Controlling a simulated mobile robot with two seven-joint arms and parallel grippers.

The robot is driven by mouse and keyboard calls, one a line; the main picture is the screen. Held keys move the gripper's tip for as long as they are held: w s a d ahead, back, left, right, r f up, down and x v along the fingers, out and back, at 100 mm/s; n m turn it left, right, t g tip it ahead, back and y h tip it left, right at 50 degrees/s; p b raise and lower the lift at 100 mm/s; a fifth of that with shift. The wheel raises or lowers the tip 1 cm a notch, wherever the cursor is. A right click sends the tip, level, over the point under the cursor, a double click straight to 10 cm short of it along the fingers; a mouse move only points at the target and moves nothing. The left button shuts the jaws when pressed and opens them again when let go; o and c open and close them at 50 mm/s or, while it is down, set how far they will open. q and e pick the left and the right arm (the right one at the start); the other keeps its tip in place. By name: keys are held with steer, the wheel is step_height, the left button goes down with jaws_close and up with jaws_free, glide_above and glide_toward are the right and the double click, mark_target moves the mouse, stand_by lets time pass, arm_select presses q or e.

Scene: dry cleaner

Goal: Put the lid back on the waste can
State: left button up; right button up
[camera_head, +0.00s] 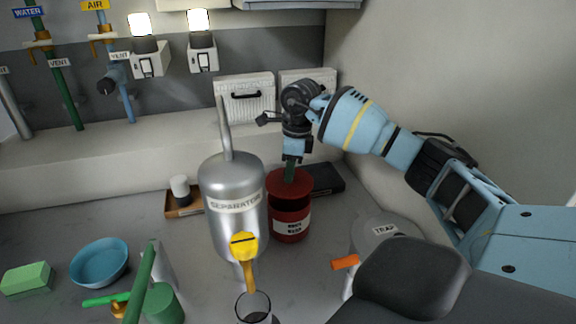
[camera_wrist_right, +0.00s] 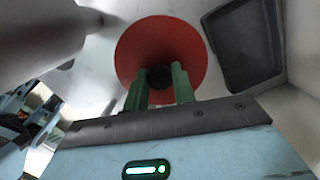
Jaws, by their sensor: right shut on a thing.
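The red waste can (camera_head: 290,224) with a white label stands on the grey counter, just right of the silver separator. My right gripper (camera_head: 290,172) comes down from above, shut on the lid's knob. In the right wrist view the red lid (camera_wrist_right: 160,35) fills the middle, with the dark knob (camera_wrist_right: 159,77) between the green fingers (camera_wrist_right: 161,88). The can's body is hidden there. My left gripper is not in view.
The silver separator (camera_head: 226,182) stands close left of the can. A dark tray (camera_head: 326,180) lies behind it to the right, near the wall. A grey trap (camera_head: 377,235) with an orange handle stands front right. A blue bowl (camera_head: 98,262) and green block (camera_head: 28,277) are left.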

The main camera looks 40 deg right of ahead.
step_height(320, 180, down, 2)
steer(key=shift+b, duration=0.4)
steer(key=shift+f+b, duration=0.4)
steer(key=shift+f, duration=0.8)
arm_select(q)
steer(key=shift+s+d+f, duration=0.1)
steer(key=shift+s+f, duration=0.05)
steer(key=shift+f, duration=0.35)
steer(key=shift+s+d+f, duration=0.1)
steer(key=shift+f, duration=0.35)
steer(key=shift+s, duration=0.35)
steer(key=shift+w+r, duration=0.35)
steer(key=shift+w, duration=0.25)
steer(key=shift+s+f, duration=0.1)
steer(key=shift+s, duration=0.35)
steer(key=shift+p, duration=0.3)
arm_select(e)
steer(key=shift+f, duration=0.15)
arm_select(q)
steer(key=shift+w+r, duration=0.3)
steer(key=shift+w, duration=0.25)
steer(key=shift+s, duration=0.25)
